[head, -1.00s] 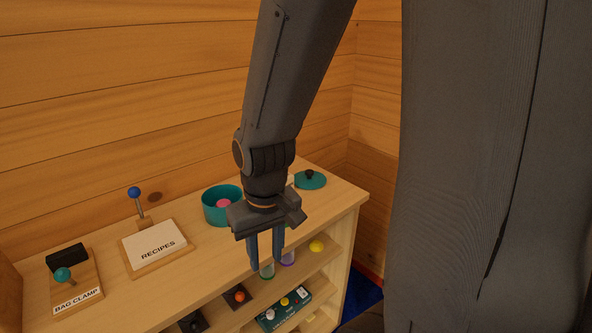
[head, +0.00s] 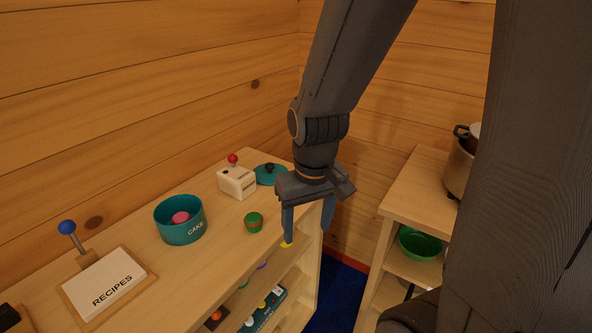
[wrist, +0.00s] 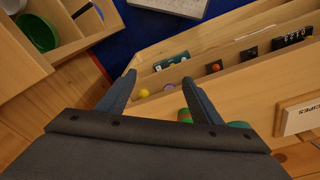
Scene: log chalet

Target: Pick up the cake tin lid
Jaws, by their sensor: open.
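The cake tin lid (head: 266,175) is a flat teal disc with a black knob, lying at the far end of the shelf unit's top in the head view. The teal cake tin (head: 183,232), marked CAKE, stands open nearer to me with something pink inside. My gripper (head: 306,235) points down with its two fingers apart and nothing between them, to the right of and nearer than the lid, past the top's front edge. The gripper's wrist part stands close beside the lid in the picture. The open fingers also show in the wrist view (wrist: 159,78); I cannot make out the lid there.
A white box with a red knob (head: 237,183) stands beside the lid. A small green cup (head: 254,224) is near the front edge. The recipes block (head: 105,284) with its blue-knobbed lever is at left. A second shelf unit with a pot (head: 458,172) and green bowl (head: 420,244) is at right.

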